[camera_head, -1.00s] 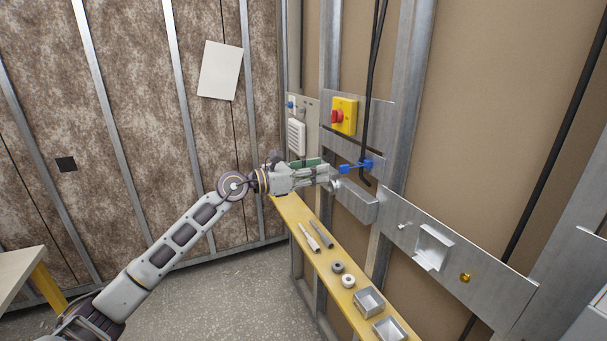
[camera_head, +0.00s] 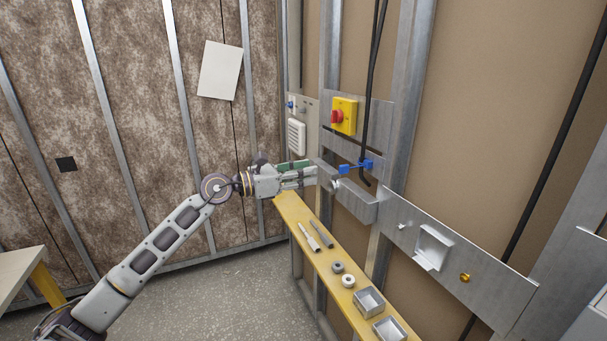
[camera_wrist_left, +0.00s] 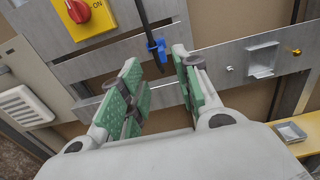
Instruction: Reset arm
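My left gripper (camera_head: 312,173) is in front of the metal-studded wall, above the far end of the yellow shelf. In the left wrist view its green-padded fingers (camera_wrist_left: 157,65) are spread apart with nothing held between them. A blue clip or valve handle (camera_head: 356,167) sits by the black cable, a little right of the fingertips and apart from them. In the left wrist view the blue part (camera_wrist_left: 157,47) shows beyond the gap between the fingers. My right gripper is in neither view.
A yellow box with a red switch (camera_head: 344,116) is above the gripper. A white vent (camera_head: 296,136) is on the wall behind. The yellow shelf (camera_head: 291,210) holds tools, round parts and metal boxes (camera_head: 369,301). Floor left of the shelf is clear.

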